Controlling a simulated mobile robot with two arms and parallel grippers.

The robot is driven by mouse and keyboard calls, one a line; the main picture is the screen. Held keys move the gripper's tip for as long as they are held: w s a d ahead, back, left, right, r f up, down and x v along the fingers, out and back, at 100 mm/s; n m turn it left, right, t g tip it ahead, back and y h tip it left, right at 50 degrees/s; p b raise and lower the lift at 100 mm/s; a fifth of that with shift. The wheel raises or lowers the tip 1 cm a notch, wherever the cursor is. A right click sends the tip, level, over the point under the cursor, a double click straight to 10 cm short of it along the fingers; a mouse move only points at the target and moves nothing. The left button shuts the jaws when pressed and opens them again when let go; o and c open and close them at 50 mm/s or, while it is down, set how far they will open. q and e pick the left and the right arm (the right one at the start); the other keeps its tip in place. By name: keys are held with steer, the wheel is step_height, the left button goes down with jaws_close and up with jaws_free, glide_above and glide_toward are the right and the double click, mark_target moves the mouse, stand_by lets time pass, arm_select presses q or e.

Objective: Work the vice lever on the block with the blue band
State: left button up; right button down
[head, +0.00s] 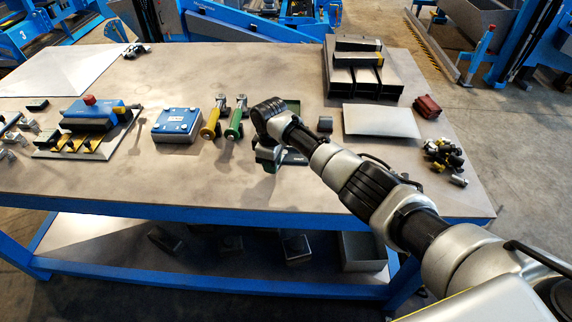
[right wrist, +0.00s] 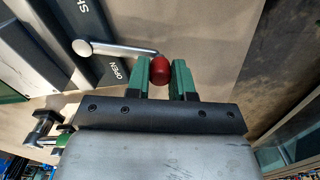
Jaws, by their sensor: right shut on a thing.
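My right gripper (head: 268,157) reaches down over the front middle of the table in the head view. In the right wrist view its green fingers (right wrist: 167,78) are shut on the red knob (right wrist: 160,70) of a lever. The lever's metal rod (right wrist: 122,49) runs left from the knob to a rounded pivot. Beside it is a dark block (right wrist: 95,70) with the word OPEN and part of another word in white. I cannot make out a blue band on this block. In the head view my right arm hides most of it. My left gripper is not in view.
Green- and yellow-handled tools (head: 235,122) and a blue box (head: 177,124) lie left of my gripper. The table's middle back is clear.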

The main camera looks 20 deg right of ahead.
steer(key=shift+w+a+f+m+b, duration=0.15)
steer(key=shift+w+a+m+b, duration=0.4)
steer(key=shift+m, duration=0.35)
steer(key=shift+w+a+m+b, duration=0.35)
steer(key=shift+w+m+b, duration=0.1)
steer(key=shift+m+b, duration=0.3)
steer(key=shift+w+a+m+b, duration=0.3)
steer(key=shift+w+m+b, duration=0.25)
steer(key=shift+m+b, duration=0.4)
steer(key=shift+w+a+m+b, duration=0.1)
steer(key=shift+w+m+b, duration=0.25)
steer(key=shift+m+b, duration=0.15)
steer(key=shift+r, duration=0.2)
steer(key=c, duration=1)
jaws_free()
